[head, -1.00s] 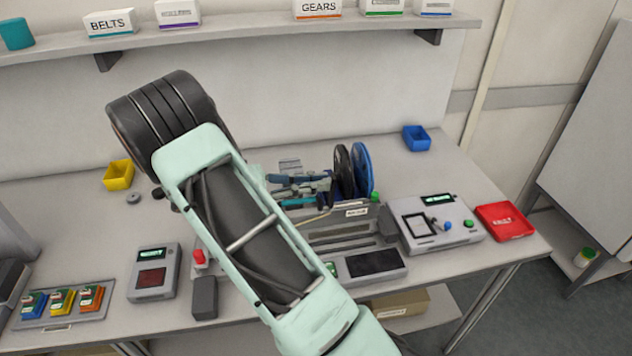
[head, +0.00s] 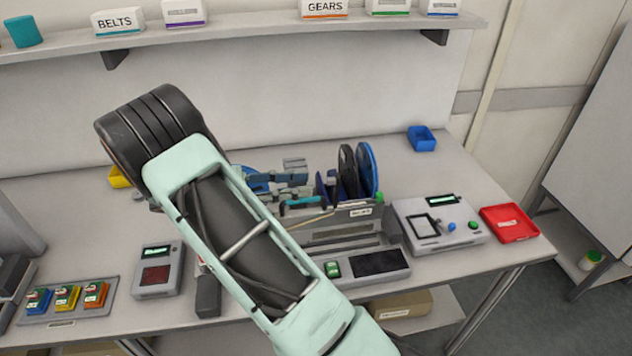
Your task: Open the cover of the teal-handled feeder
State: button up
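The teal handle (head: 301,202) shows in the middle of the head view, on a feeder in the trolley bank (head: 335,228). Several grey-blue feeder parts (head: 292,178) crowd just behind it. My mint-green arm link crosses the front left of the bank and hides part of it. I cannot tell the cover of the teal-handled feeder apart from the neighbouring parts, nor whether it is open or shut. My gripper does not show clearly; it is likely hidden behind my arm.
Black and blue reels (head: 367,172) stand at the bank's right. A control box (head: 440,235), a red tray (head: 510,222) and a blue bin (head: 421,138) lie further right. A display box (head: 157,270) and a tray of coloured blocks (head: 68,310) sit left.

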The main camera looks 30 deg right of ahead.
jog(key=v, duration=0.6)
jog(key=shift+w+a, duration=0.15)
jog(key=shift+a, duration=0.2)
jog(key=shift+c, duration=0.6)
